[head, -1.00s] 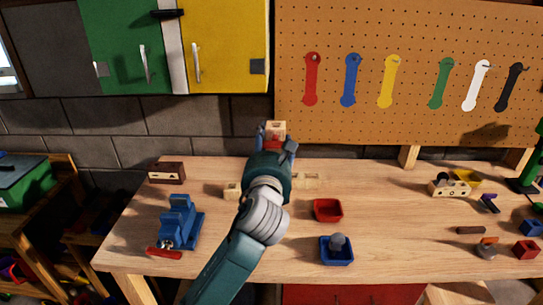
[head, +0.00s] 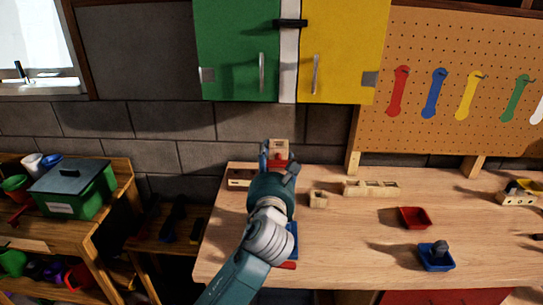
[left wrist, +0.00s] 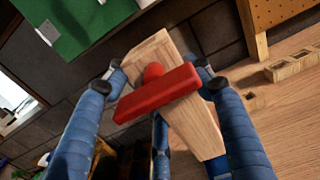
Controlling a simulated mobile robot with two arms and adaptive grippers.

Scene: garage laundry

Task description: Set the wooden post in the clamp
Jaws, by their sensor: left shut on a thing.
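My left gripper (head: 280,160) is shut on a pale wooden post (head: 279,145), held up above the far left part of the workbench. In the left wrist view the post (left wrist: 200,125) lies tilted between the blue fingers. A red bar with a rounded red knob (left wrist: 155,92) lies across it; I cannot tell whether it is fixed to the post. The clamp, a blue vise (head: 294,240) with a red handle (head: 288,265), stands on the bench and is mostly hidden behind my left arm. My right gripper is not in view.
The workbench (head: 350,240) holds a small wooden block (head: 318,199), a wooden block with holes (head: 372,188), a red tray (head: 414,217) and a blue tray (head: 436,259). A dark-faced wooden block (head: 239,179) is left of the gripper. A shelf with a green box (head: 75,190) stands left.

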